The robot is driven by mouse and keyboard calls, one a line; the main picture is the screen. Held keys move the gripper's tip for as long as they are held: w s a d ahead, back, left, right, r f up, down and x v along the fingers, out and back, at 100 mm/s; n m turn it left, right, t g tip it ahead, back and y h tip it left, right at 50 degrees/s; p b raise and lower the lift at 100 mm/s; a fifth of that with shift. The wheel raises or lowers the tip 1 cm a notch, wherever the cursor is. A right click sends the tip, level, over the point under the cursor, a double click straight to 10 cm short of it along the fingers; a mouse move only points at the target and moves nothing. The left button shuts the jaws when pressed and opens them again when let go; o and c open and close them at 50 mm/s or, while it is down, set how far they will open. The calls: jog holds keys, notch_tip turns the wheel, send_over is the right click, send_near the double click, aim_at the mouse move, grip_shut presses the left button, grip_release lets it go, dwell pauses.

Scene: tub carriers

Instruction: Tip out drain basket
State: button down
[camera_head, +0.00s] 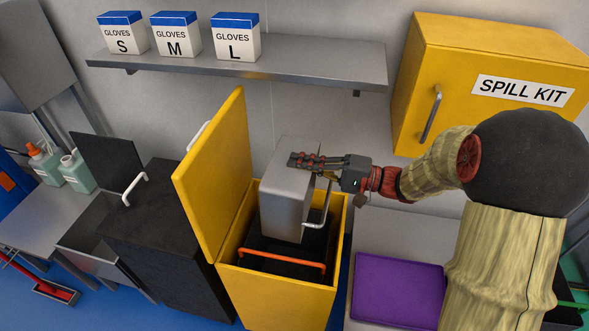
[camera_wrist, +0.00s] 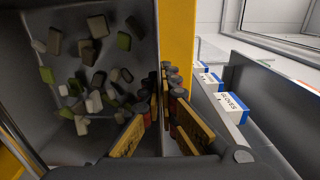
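The drain basket (camera_head: 285,197) is a grey metal box with a pale handle (camera_head: 319,206). It is turned over, with a smooth face upward, inside the mouth of an open yellow bin (camera_head: 270,292). In the wrist view the grey basket interior (camera_wrist: 60,15) shows at left with many green, brown and pale pieces (camera_wrist: 95,80). I cannot tell whether these lie against it or are falling. My gripper (camera_head: 303,161) is at the basket's upper right. Its fingers (camera_wrist: 167,88) close together at the basket's edge and appear shut on it.
The bin's yellow lid (camera_head: 212,180) stands open at left. An orange bar (camera_head: 282,258) crosses its dark inside. A glove-box shelf (camera_head: 260,75) and a yellow spill kit cabinet (camera_head: 440,50) are behind. A purple mat (camera_head: 398,290) lies at right; a black cabinet (camera_head: 165,240) is at left.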

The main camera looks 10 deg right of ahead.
jog(key=shift+s+d+f+t+y+b, duration=0.2)
jog(key=shift+d+y+b, duration=0.25)
jog(key=shift+b, duration=0.3)
jog(key=shift+s+d+f+t+y+b, duration=0.1)
jog(key=shift+d+f+t+y+b, duration=0.25)
jog(key=shift+b, duration=0.4)
jog(key=shift+s+d+r+y, duration=0.15)
jog(key=shift+s+d+y, duration=0.1)
jog(key=shift+d+y, duration=0.45)
jog(key=shift+a, duration=0.15)
